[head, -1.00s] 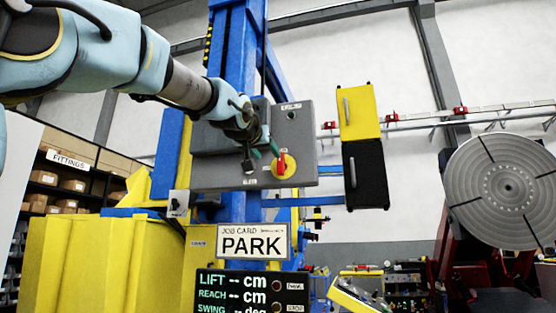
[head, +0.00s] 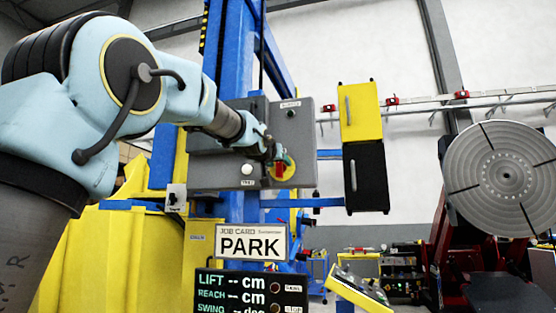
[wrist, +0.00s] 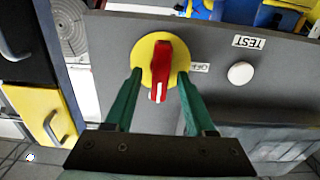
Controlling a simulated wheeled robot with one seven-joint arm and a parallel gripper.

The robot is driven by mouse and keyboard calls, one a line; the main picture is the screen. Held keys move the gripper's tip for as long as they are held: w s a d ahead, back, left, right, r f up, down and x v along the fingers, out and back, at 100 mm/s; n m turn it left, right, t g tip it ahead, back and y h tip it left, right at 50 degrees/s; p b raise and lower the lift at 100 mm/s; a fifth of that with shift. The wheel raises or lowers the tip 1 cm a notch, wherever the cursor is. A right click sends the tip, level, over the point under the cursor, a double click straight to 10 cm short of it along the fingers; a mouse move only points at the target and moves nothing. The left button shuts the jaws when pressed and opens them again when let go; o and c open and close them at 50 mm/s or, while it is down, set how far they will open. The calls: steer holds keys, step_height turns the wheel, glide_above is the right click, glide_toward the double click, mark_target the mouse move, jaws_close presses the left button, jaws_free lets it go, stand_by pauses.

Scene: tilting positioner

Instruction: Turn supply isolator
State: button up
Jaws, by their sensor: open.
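The supply isolator is a red handle (wrist: 161,72) on a round yellow plate (wrist: 146,48), mounted on a grey panel. In the head view the yellow plate (head: 289,168) shows at the panel's lower right, partly hidden by my gripper (head: 277,160). In the wrist view my gripper (wrist: 155,85) is open, with one green finger on each side of the red handle. The handle lies between the fingers, with gaps visible on both sides. I cannot tell how deep the fingertips reach over it. An "OFF" label (wrist: 199,68) sits beside the yellow plate.
The grey panel (head: 303,140) also carries a white button (wrist: 240,72) by a "TEST" label (wrist: 249,42). A yellow box (head: 360,112) and a black box (head: 370,175) stand to its right. Below are a "PARK" card (head: 252,243) and a dark display (head: 238,290). A grey round table (head: 500,175) is far right.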

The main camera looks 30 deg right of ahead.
jaws_close()
stand_by(0.4)
